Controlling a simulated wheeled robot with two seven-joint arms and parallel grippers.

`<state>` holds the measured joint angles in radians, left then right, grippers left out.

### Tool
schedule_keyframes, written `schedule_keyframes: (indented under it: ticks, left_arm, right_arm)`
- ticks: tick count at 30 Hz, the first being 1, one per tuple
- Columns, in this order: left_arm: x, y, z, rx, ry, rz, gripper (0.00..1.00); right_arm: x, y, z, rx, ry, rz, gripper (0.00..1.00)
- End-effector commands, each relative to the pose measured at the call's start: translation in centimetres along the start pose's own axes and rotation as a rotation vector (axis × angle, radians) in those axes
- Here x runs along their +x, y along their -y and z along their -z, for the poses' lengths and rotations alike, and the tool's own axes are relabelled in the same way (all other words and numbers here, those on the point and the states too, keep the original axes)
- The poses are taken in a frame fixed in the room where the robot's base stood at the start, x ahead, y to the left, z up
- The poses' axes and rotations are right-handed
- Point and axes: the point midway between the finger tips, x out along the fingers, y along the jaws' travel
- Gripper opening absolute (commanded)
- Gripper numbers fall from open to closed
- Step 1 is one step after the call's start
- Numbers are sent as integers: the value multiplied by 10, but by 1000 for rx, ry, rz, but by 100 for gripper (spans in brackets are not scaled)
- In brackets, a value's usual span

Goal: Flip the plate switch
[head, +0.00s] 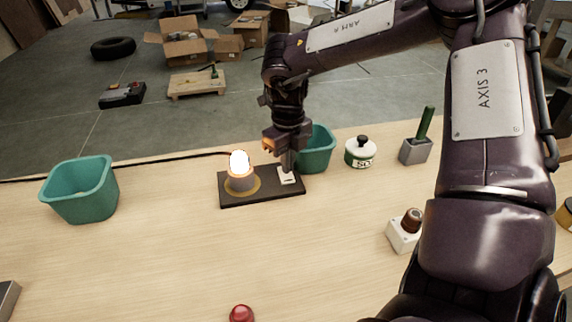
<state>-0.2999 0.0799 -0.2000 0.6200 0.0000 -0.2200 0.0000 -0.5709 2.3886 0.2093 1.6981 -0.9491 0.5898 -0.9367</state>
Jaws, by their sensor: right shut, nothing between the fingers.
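The plate switch (286,180) is a small white plate at the right end of a dark base board (262,198) on the wooden table. A lamp (240,168) with a lit, glowing bulb stands on the left part of the same board. My right gripper (288,168) is shut and empty, pointing down with its fingertips at the switch. The fingers hide part of the switch, and I cannot tell whether they touch it. My left gripper is not in view.
A teal bin (82,190) stands at the left, and another teal bin (317,150) is close behind my right gripper. A white pot (360,153), a grey block with a green stick (415,149), a white box with a brown knob (405,230) and a red button (242,313) are around.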

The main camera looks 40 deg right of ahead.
Motion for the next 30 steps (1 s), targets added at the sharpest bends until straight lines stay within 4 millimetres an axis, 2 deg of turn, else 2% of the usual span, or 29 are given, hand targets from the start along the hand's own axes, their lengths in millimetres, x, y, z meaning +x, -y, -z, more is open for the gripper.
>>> schedule_keyframes:
  ticks: [1, 16, 30]
  left_arm:
    - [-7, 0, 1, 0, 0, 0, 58]
    - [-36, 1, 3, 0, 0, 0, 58]
    - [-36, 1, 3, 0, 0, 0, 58]
  right_arm:
    - [-8, 0, 0, 0, 0, 0, 0]
    - [-47, 0, 0, 0, -1, 0, 0]
    - [-48, 0, 0, 0, -1, -1, 0]
